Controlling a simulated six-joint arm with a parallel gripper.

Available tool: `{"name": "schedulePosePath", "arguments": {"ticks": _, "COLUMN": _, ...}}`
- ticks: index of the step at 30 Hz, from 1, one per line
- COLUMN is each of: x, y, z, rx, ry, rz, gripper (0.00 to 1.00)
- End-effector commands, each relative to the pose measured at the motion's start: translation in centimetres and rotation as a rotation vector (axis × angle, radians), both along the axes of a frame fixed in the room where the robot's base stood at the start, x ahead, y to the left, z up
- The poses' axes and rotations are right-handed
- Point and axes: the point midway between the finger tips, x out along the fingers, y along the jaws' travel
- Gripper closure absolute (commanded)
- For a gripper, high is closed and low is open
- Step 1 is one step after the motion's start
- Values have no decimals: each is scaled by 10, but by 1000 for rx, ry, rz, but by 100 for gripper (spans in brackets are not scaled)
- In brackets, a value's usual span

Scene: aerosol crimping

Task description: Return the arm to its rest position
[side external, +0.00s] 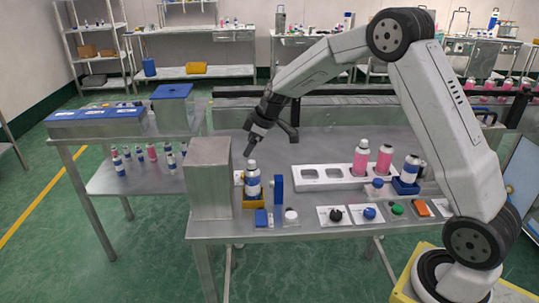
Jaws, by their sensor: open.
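My gripper (271,142) hangs in the air above the worktable (320,232), at the end of my bent arm. Its jaws are open and empty, just above and to the right of a white and blue can (252,180). That can stands upright in a yellow holder (253,201) beside a grey metal block. The gripper appears apart from the can, though they nearly overlap in this view.
A grey metal block (209,180) stands left of the can and a blue upright piece (278,189) right of it. A white rack (325,182) holds pink cans (361,158); another can (411,168) sits in a blue holder. Buttons line the front edge. Air above the table's middle is clear.

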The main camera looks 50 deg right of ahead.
Motion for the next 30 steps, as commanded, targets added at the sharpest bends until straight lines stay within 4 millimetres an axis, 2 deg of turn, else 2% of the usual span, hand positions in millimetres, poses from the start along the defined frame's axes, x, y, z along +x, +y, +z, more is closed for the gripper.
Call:
{"name": "schedulePosePath", "arguments": {"ticks": 3, "x": -8, "y": 17, "z": 23, "rx": -25, "ry": -50, "rz": 14, "gripper": 16}}
{"name": "schedulePosePath", "arguments": {"ticks": 6, "x": -26, "y": 28, "z": 28, "rx": -26, "ry": -43, "rz": -18, "gripper": 16}}
{"name": "schedulePosePath", "arguments": {"ticks": 14, "x": -90, "y": 46, "z": 14, "rx": 3, "ry": 58, "rz": -180, "gripper": 16}}
{"name": "schedulePosePath", "arguments": {"ticks": 27, "x": -221, "y": 70, "z": -14, "rx": 30, "ry": 201, "rz": -480, "gripper": 16}}
{"name": "schedulePosePath", "arguments": {"ticks": 30, "x": -246, "y": 73, "z": -20, "rx": 33, "ry": 221, "rz": -534, "gripper": 16}}
